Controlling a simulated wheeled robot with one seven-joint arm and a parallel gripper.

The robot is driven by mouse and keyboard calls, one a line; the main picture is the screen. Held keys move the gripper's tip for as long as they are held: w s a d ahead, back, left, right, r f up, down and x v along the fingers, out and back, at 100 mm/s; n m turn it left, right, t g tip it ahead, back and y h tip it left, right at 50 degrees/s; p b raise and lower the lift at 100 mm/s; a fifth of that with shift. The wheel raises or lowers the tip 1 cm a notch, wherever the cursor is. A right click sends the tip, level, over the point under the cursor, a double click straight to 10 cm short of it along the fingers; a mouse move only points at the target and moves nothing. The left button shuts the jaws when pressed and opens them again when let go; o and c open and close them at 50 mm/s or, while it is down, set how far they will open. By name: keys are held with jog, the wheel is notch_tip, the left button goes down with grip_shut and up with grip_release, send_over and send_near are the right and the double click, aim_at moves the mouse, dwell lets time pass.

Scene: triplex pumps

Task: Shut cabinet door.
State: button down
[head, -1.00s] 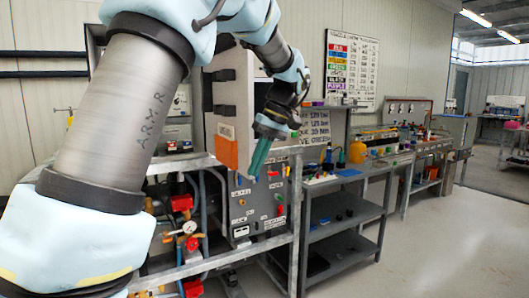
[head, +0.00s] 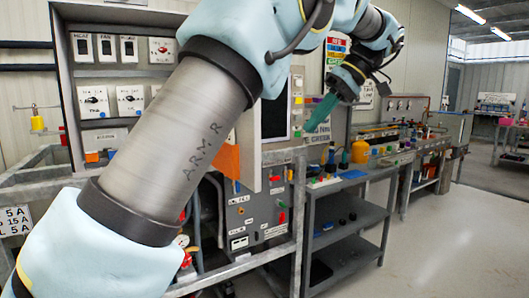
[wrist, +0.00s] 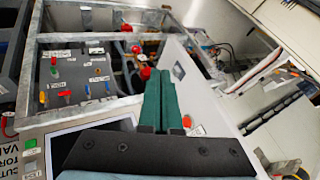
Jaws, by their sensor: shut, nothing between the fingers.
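A pale panel with a dark screen (head: 275,117) and coloured buttons, seemingly the cabinet door, stands in the middle of the head view. It reaches right of the open-fronted cabinet (head: 66,110); my arm hides its left part and any hinge. My gripper (head: 309,127), with teal fingers, points down at the panel's right edge. In the wrist view, the shut, empty fingers (wrist: 161,80) lie between the dark screen (wrist: 90,138) and a white panel surface (wrist: 228,100). I cannot tell whether they touch it.
A grey control box (head: 262,215) with knobs stands below the panel, behind a metal rail (head: 235,268). A shelved workbench (head: 345,212) with small parts stands to the right. An orange block (head: 225,160) shows beside my arm. The floor at right is clear.

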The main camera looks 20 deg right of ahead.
jog(key=w+a+f+p, duration=0.1)
jog(key=w+a+f, duration=0.1)
jog(key=a+f, duration=0.5)
jog(key=shift+w+a+f+p, duration=0.25)
jog(key=shift+a+f+p, duration=0.15)
jog(key=shift+a, duration=0.65)
jog(key=shift+a, duration=0.15)
